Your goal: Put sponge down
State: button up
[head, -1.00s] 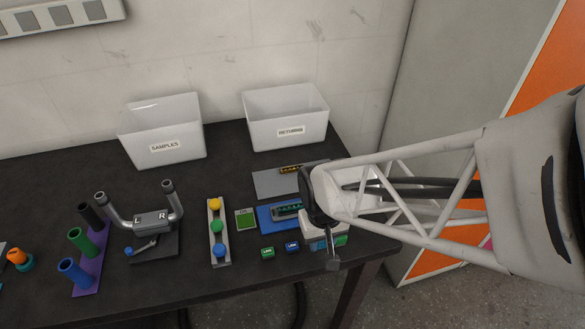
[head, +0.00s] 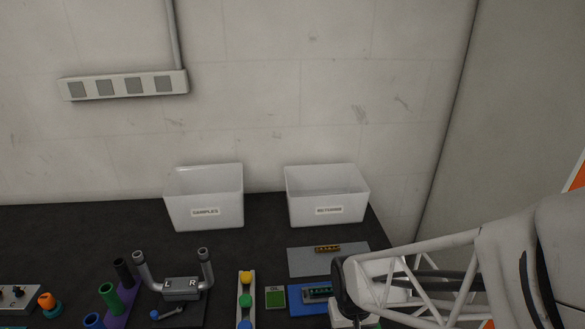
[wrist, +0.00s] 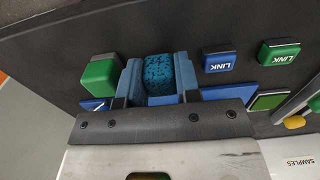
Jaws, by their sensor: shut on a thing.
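The sponge (wrist: 158,74) is a blue, dark-speckled block, seen in the wrist view. It sits between the two blue fingers of my gripper (wrist: 159,82), which are shut on it. The dark table top is close behind the sponge; I cannot tell whether the sponge touches it. In the head view my arm's end covers the right front of the table, and the fingers and sponge are hidden there.
In the wrist view, a green block (wrist: 100,74) is close beside one finger. A blue LINK block (wrist: 219,58) and a green LINK block (wrist: 279,53) lie on the other side. The samples bin (head: 205,190) and returns bin (head: 327,188) stand at the back.

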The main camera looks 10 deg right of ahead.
jog(key=shift+f, duration=0.25)
jog(key=shift+f, duration=0.15)
jog(key=o, duration=1)
jog(key=shift+c, duration=0.2)
notch_tip(320, 180, up, 12)
jog(key=shift+r, duration=0.2)
dwell(0.5)
jog(key=s+d+r+t, duration=0.1)
jog(key=s+r, duration=0.3)
jog(key=r, duration=0.8)
jog(key=shift+d+r+t, duration=0.3)
jog(key=shift+r+t, duration=0.1)
jog(key=shift+t, duration=0.4)
